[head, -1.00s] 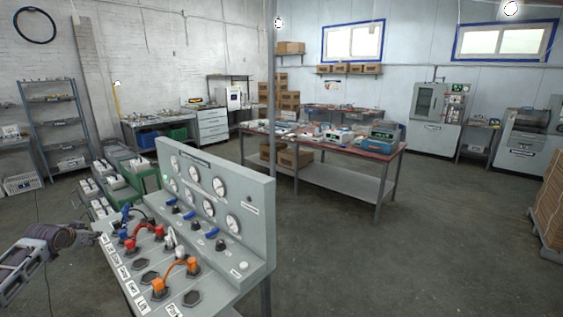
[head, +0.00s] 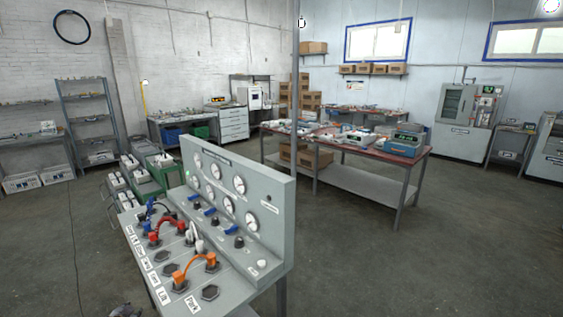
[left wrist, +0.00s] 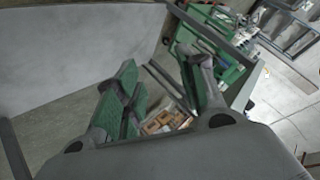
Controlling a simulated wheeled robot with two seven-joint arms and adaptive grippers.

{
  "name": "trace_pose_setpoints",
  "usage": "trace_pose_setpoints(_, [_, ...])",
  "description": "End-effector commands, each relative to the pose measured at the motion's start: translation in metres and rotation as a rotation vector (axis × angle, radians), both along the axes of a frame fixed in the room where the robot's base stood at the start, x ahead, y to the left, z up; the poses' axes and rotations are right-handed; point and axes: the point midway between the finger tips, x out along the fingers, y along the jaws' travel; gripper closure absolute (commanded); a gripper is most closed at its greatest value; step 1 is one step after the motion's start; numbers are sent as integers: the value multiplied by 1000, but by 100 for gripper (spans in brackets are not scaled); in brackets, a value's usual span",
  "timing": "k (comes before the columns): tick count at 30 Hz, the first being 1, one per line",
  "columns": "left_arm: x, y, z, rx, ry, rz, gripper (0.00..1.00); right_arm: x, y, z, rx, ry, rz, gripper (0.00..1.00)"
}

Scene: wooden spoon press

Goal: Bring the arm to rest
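In the left wrist view my left gripper (left wrist: 163,88) shows its two grey fingers with green pads spread apart, and nothing is held between them. In the head view only a small dark piece that looks like part of my left arm (head: 126,311) shows at the bottom edge, left of the grey panel bench (head: 236,291). The left gripper itself cannot be made out in the head view. My right arm and gripper are in neither view.
A red-topped table (head: 345,150) stands further back. The floor (head: 430,265) to the right is clear.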

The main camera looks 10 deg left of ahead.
Motion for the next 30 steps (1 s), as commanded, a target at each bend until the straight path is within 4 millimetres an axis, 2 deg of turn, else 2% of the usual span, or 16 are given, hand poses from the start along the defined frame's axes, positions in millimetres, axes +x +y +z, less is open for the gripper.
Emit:
trace_pose_setpoints(1, [-12, -11, -21, -7, 25, -7, 61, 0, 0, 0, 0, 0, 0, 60])
trace_pose_setpoints(3, [-27, -23, -44, -14, 55, -15, 61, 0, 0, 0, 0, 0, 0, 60])
trace_pose_setpoints(8, [-63, -54, -96, -34, 128, -30, 61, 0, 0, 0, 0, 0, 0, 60])
trace_pose_setpoints(15, [-125, -104, -165, -78, 237, -44, 61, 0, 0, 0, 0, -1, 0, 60])
trace_pose_setpoints(21, [-181, -151, -215, -127, 321, -52, 61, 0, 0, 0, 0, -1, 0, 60])
trace_pose_setpoints(30, [-268, -229, -275, -221, 433, -52, 61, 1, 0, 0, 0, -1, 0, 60])
